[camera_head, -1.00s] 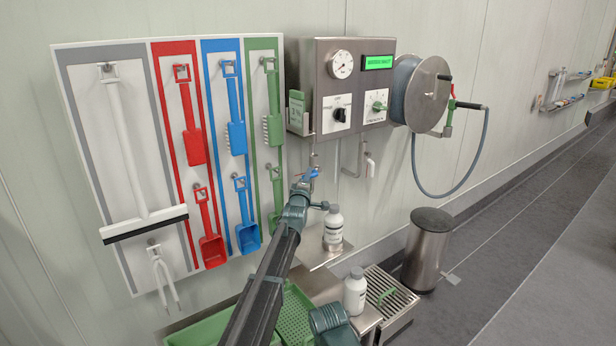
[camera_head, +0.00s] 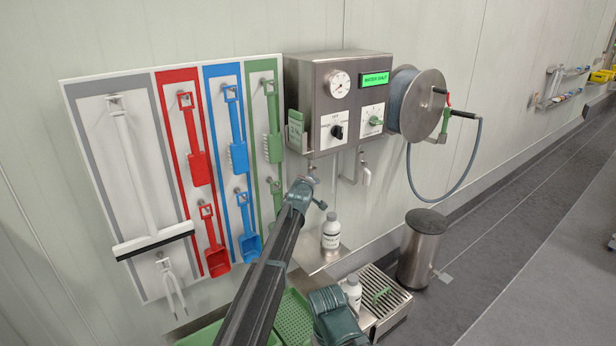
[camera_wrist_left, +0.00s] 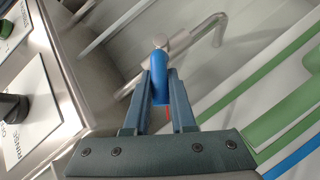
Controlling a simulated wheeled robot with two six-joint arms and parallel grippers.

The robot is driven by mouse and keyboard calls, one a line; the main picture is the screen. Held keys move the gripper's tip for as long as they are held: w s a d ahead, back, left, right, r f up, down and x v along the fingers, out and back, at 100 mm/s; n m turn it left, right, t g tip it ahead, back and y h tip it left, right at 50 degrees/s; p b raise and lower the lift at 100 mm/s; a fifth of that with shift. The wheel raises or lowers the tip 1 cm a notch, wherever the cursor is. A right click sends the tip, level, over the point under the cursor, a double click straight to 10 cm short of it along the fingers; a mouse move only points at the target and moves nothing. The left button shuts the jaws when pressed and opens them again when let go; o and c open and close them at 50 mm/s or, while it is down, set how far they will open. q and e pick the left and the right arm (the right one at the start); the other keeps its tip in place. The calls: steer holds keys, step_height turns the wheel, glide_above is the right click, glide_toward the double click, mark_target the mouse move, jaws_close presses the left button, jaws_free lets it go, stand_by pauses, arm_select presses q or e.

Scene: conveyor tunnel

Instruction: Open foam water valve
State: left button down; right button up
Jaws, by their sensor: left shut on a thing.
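The blue valve lever (camera_wrist_left: 158,76) sits between the two fingers of my left gripper (camera_wrist_left: 159,90) in the left wrist view. The fingers are shut on it. A silver pipe fitting (camera_wrist_left: 180,42) runs just beyond the lever. In the head view my left gripper (camera_head: 308,184) is under the steel control box (camera_head: 313,82), and it hides the blue lever. The box's green display (camera_head: 375,78) seems to read "WATER SHUT".
A pipe with a pale handle (camera_head: 364,174) hangs right of my gripper. A white bottle (camera_head: 331,232) stands on a shelf below. The tool board (camera_head: 75,120) is close on the left, the hose reel (camera_head: 425,105) on the right.

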arm_select(q)
steer(key=shift+w+d+r+p, duration=0.1)
steer(key=shift+r+p, duration=0.1)
steer(key=shift+p, duration=0.15)
stand_by(0.3)
steer(key=c, duration=0.8)
jaws_free()
steer(key=shift+o, duration=0.2)
steer(key=p+v, duration=0.4)
steer(key=v, duration=1)
steer(key=shift+w+d+r, duration=0.1)
steer(key=shift+w+r, duration=0.05)
